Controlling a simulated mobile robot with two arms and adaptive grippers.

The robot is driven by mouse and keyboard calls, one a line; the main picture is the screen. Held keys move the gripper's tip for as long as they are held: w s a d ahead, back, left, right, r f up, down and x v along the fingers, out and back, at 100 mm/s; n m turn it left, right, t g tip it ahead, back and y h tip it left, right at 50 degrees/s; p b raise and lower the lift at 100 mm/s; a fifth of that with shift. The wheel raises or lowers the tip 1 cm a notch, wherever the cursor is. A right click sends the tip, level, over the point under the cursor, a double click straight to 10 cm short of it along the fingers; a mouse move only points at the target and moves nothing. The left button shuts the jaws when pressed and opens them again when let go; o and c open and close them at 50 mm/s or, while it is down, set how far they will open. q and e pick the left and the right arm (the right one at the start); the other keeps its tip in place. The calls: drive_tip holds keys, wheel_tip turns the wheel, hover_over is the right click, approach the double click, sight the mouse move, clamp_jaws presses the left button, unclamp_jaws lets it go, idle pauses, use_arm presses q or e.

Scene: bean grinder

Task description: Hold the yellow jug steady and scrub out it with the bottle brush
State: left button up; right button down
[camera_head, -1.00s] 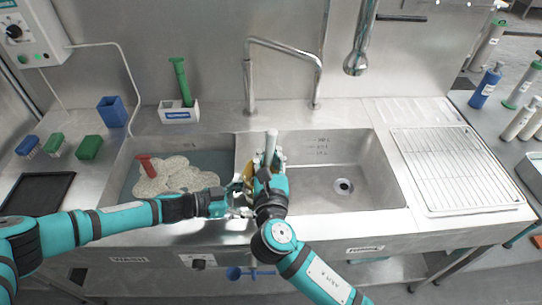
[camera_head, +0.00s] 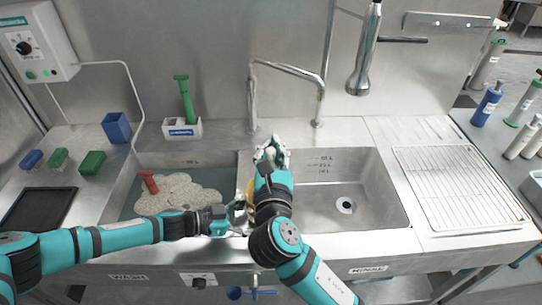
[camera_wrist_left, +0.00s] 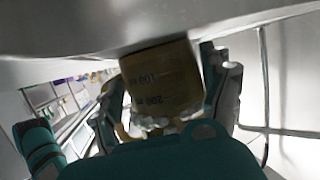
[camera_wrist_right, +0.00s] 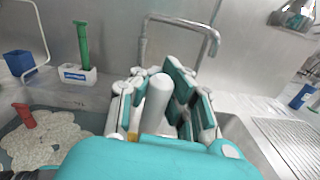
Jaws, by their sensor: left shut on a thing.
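The yellow jug (camera_wrist_left: 163,80), marked with volume lines, is between the fingers of my left gripper (camera_wrist_left: 172,110). In the head view only a sliver of the jug (camera_head: 250,192) shows beside my right arm, near the divider between the two basins. My left gripper (camera_head: 238,212) is shut on it. A white upright handle (camera_wrist_right: 157,103), which looks like the bottle brush's, stands between the fingers of my right gripper (camera_wrist_right: 163,112), which looks shut on it. My right gripper (camera_head: 272,153) is above the jug in the head view. The brush's lower end and the jug's mouth are hidden.
The left basin (camera_head: 127,195) holds water, foam (camera_head: 185,193) and a red-handled thing (camera_head: 149,181). The right basin (camera_head: 345,185) is empty. A faucet (camera_head: 252,95) stands close behind my right gripper. A green-handled tool (camera_head: 186,98) stands in a white holder (camera_head: 182,129).

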wheel_tip(320, 180, up, 8)
drive_tip(key=shift+r, duration=0.2)
idle(0.7)
idle(0.6)
use_arm(q)
drive_tip(key=o, duration=0.8)
drive_tip(key=shift+c, duration=0.2)
drive_tip(key=v, duration=1.2)
